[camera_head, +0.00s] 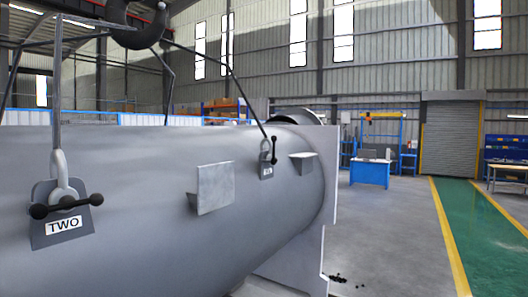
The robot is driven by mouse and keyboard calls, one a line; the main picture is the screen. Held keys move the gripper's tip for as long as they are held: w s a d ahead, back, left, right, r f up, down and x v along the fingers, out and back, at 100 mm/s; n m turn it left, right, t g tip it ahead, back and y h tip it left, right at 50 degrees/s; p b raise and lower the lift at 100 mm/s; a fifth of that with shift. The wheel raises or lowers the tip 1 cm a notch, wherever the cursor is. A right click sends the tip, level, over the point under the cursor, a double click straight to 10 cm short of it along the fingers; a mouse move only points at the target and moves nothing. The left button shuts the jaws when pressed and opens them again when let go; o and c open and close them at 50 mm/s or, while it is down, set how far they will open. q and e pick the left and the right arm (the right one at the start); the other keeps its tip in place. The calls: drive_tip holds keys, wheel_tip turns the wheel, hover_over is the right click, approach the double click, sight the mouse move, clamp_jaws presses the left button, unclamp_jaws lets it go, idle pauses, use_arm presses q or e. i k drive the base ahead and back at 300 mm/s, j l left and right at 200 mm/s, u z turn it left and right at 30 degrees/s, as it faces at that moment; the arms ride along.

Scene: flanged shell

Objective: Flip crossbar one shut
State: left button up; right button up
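A large grey flanged shell (140,180) lies across the left and middle of the head view. On its near left side a lug plate (62,228) reads "TWO". A shackle (61,172) hangs on it from a sling, with a black crossbar (67,203) with knobbed ends lying nearly level across it. Farther right, near the flange, a second small lug plate (266,171) carries a shackle and a black crossbar (274,150) standing nearly upright. Its label is too small to read surely, so I cannot tell if this is crossbar one. Neither of my grippers is in view.
Two grey brackets (215,188) (302,162) stick out from the shell between and beyond the lugs. Slings rise to a dark hook block (137,22) above. The square flange plate (326,160) ends the shell. Open grey floor (385,230) and a green walkway (485,230) lie to the right.

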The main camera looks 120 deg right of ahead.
sight(274, 138)
drive_tip(key=z, duration=4.1)
